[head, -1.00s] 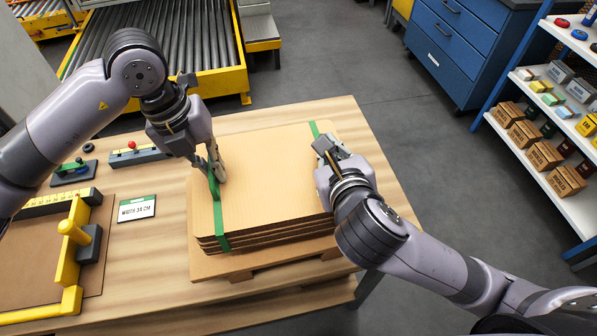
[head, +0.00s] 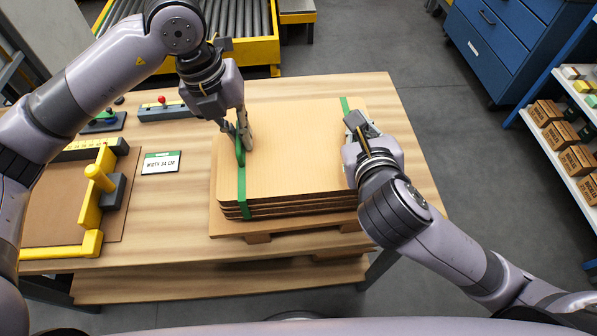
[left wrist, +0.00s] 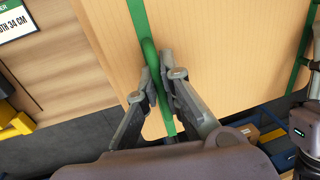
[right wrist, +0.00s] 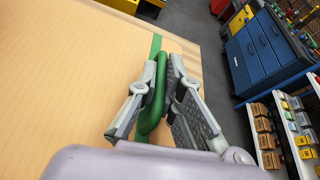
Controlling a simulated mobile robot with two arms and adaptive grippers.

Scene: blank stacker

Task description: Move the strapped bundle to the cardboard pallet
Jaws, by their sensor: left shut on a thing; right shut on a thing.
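The strapped bundle (head: 300,165) is a flat stack of tan cardboard sheets with two green straps. It lies level over the cardboard pallet (head: 283,232), a tan sheet on short feet on the wooden table; I cannot tell whether they touch. My left gripper (head: 243,142) is shut on the green handle loop of the left strap, and the loop shows between its fingers in the left wrist view (left wrist: 152,72). My right gripper (head: 352,122) is shut on the right strap's loop, seen in the right wrist view (right wrist: 154,103). The right gripper partly hides the bundle's right edge.
A yellow measuring stop (head: 93,205) on a brown board and a sign (head: 161,162) reading "WIDTH 34 CM" lie left of the pallet. A control box with a red knob (head: 162,100) stands behind. A roller conveyor, blue drawers (head: 505,45) and a shelf surround the table.

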